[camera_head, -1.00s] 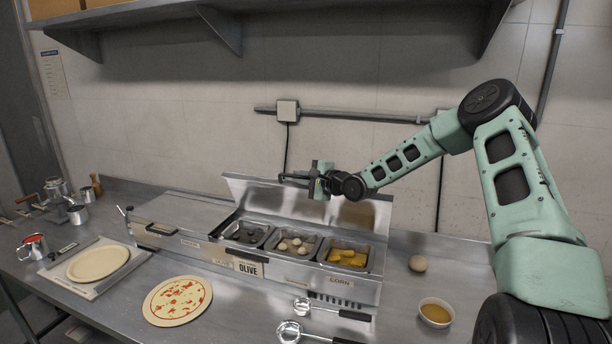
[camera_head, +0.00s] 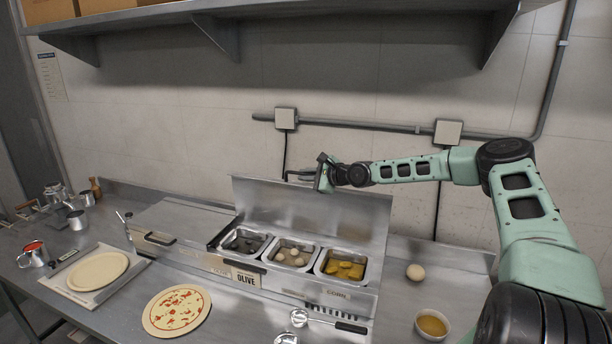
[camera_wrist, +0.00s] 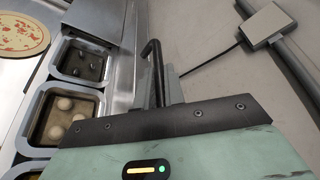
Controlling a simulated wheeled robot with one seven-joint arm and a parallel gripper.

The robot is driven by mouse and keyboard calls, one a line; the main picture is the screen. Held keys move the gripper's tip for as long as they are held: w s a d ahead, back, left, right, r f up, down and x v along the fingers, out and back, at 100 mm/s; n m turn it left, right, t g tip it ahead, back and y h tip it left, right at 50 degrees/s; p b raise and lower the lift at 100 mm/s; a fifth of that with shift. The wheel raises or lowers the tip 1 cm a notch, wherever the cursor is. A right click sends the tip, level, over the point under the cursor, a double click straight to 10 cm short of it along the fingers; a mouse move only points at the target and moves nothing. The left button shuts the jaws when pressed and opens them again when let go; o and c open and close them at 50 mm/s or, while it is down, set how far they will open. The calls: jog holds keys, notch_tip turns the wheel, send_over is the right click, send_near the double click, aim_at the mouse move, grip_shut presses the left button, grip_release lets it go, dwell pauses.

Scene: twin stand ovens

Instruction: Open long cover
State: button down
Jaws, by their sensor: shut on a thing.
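The long cover (camera_head: 325,215) of the topping station is a wide metal lid. It stands raised, close to upright, along the back of the pans. Its black bar handle (camera_head: 297,173) is at the top edge, and it also shows in the wrist view (camera_wrist: 155,62). My gripper (camera_head: 318,176) is at this handle, shut on it; the fingertips are mostly hidden by the gripper body in the wrist view. Below the cover are three open pans: dark olives (camera_head: 243,243), pale round pieces (camera_head: 292,256) and yellow corn-coloured pieces (camera_head: 345,269).
A shorter cover (camera_head: 180,218) lies shut at the left. The wall carries a conduit and boxes (camera_head: 285,118) close behind the raised cover, and a shelf (camera_head: 290,20) hangs above.

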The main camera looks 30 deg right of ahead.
jog(key=c, duration=1.5)
grip_release()
jog(key=shift+s+d+b, duration=0.3)
jog(key=shift+s+b, duration=0.1)
jog(key=shift+s, duration=0.1)
jog(key=shift+b+v, duration=3.45)
jog(key=shift+v, duration=4.75)
jog(key=shift+r, duration=0.1)
